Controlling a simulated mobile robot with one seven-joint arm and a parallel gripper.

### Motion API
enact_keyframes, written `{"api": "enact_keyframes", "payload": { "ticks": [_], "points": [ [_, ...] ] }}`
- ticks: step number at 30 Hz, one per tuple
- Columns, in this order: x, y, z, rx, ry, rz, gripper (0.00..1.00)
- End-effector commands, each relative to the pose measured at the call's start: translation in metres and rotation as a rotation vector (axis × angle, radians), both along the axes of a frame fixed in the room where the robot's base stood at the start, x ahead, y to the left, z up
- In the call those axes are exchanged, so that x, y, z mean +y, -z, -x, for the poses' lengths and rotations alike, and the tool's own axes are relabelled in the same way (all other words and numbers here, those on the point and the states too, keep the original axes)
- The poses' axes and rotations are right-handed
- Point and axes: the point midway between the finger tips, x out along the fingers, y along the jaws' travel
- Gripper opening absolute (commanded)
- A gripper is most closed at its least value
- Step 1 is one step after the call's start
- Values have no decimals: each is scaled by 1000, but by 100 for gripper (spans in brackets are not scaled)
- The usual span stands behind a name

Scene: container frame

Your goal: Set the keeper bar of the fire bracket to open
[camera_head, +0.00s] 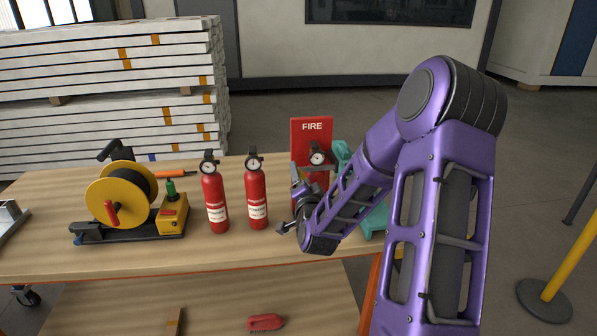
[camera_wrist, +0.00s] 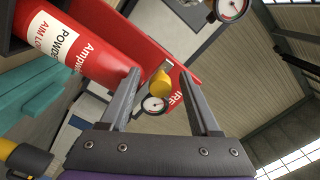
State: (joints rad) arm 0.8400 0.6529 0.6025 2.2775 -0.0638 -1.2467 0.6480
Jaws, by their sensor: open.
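The fire bracket (camera_head: 311,126) is a red back plate marked FIRE, standing at the back right of the bench. A pressure gauge (camera_head: 317,158) shows in front of it, with a grey bar (camera_head: 319,168) just below; my arm hides much of the lower bracket. My gripper (camera_wrist: 163,98) is open in the wrist view, its two grey fingers spread. A yellow knob (camera_wrist: 159,83) shows between the fingertips, apart from both fingers in the picture. I cannot tell its depth or clearly see the keeper bar's position.
Two red extinguishers (camera_head: 215,200) (camera_head: 257,195) stand left of the bracket. A yellow hose reel (camera_head: 122,195) is further left. A teal object (camera_head: 341,154) sits behind my arm. A large red cylinder (camera_wrist: 75,45) fills the wrist view's upper left. The bench front (camera_head: 200,258) is clear.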

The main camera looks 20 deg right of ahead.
Motion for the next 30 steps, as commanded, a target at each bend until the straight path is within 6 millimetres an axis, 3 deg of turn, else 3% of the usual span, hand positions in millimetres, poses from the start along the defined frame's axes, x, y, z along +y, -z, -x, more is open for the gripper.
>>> {"api": "enact_keyframes", "payload": {
  "ticks": [10,21,30],
  "points": [
    [0,0,1,-1,1,0,63],
    [0,0,1,-1,1,0,0],
    [0,0,1,-1,1,0,0]
  ]
}}
